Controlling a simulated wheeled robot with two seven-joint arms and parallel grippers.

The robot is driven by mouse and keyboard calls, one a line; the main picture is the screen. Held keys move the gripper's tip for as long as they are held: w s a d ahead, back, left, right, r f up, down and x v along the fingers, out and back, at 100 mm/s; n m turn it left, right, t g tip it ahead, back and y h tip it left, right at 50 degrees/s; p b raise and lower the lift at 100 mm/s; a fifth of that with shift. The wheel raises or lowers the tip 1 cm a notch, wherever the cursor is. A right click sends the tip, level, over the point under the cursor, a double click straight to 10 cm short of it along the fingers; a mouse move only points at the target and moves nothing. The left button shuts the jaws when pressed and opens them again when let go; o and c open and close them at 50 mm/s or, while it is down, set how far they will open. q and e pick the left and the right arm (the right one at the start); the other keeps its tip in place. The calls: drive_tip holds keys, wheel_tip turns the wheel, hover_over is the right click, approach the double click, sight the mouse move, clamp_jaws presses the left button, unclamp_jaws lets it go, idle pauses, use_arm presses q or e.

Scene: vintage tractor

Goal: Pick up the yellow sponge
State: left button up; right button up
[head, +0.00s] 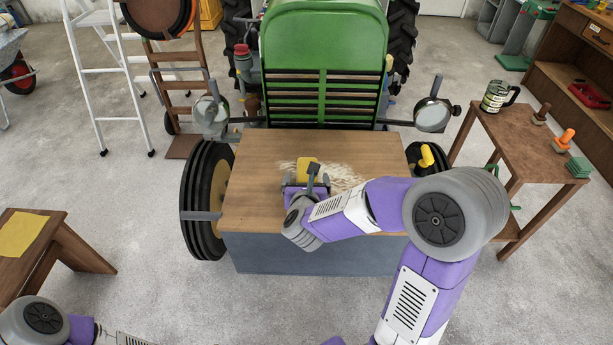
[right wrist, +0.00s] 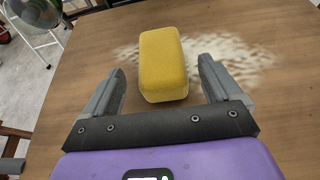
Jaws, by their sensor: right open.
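The yellow sponge (head: 307,167) lies on the wooden top (head: 365,150) of the box in front of the green tractor, beside a pale, dusty patch (head: 335,174). It also shows as a rounded yellow block in the right wrist view (right wrist: 163,58). My right gripper (head: 306,181) is open and empty, low over the wooden top. In the right wrist view its two fingers (right wrist: 162,82) point toward the sponge, one on each side of its near end, with gaps on both sides. My left arm shows at the bottom left of the head view; its gripper is out of sight.
The green tractor (head: 325,45) stands behind the box, with round lamps (head: 433,114) on both sides. A brown side table (head: 515,150) with a mug (head: 497,96) stands right. A low wooden bench (head: 60,232) with a yellow cloth (head: 22,235) stands left.

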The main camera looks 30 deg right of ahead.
drive_tip(key=x, duration=0.5)
drive_tip(key=shift+w+d+f+b, duration=0.15)
drive_tip(key=shift+f+b, duration=0.2)
drive_tip(key=c, duration=1)
drive_tip(key=shift+r, duration=0.1)
drive_tip(key=shift+c, duration=0.2)
